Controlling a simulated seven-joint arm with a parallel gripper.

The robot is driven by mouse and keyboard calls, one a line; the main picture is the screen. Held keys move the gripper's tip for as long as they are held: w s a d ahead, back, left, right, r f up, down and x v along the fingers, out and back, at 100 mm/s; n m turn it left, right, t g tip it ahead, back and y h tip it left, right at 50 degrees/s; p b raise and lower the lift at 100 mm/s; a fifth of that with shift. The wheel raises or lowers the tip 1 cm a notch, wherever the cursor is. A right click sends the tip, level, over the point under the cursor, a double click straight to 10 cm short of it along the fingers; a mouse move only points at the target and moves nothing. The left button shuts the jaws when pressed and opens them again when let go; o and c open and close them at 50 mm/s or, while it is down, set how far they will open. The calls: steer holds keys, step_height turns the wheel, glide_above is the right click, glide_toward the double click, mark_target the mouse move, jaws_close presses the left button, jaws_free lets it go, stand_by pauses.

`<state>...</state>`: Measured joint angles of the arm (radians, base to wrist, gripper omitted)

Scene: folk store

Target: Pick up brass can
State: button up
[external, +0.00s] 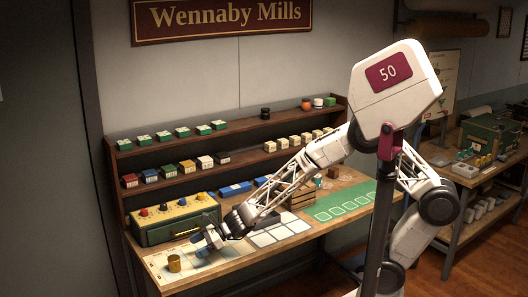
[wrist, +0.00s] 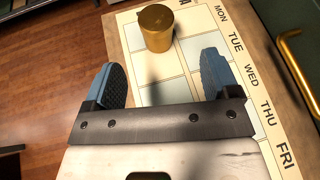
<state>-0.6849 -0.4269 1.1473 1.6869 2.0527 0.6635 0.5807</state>
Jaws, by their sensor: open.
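The brass can (external: 174,263) stands upright on a pale calendar sheet (external: 158,263) near the left end of the workbench. In the wrist view the brass can (wrist: 156,28) stands beyond my fingertips, near the top and roughly between the lines of the two fingers. My gripper (external: 208,243) is just to the right of the can in the external view, apart from it. In the wrist view my gripper (wrist: 165,80) has its blue-grey fingers spread wide with nothing between them.
A green case with a yellow top (external: 176,220) stands behind the can; its brass handle (wrist: 292,55) shows in the wrist view. A wooden crate (external: 300,198) and a green mat (external: 343,201) lie farther right. Shelves (external: 205,137) with small boxes stand behind. The bench edge is near the can.

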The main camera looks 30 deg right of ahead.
mark_target(177, 263)
steer(key=a+f+m, duration=0.1)
steer(key=a+f, duration=0.1)
steer(key=f, duration=0.1)
steer(key=shift+s+a+m+t, duration=0.2)
steer(key=shift+m+t, duration=0.1)
steer(key=shift+m, duration=0.1)
steer(key=shift+x, duration=1.3)
steer(key=shift+x, duration=2.55)
steer(key=shift+f, duration=0.2)
steer(key=c, duration=1.1)
steer(key=shift+o, duration=0.2)
steer(key=shift+w, duration=0.1)
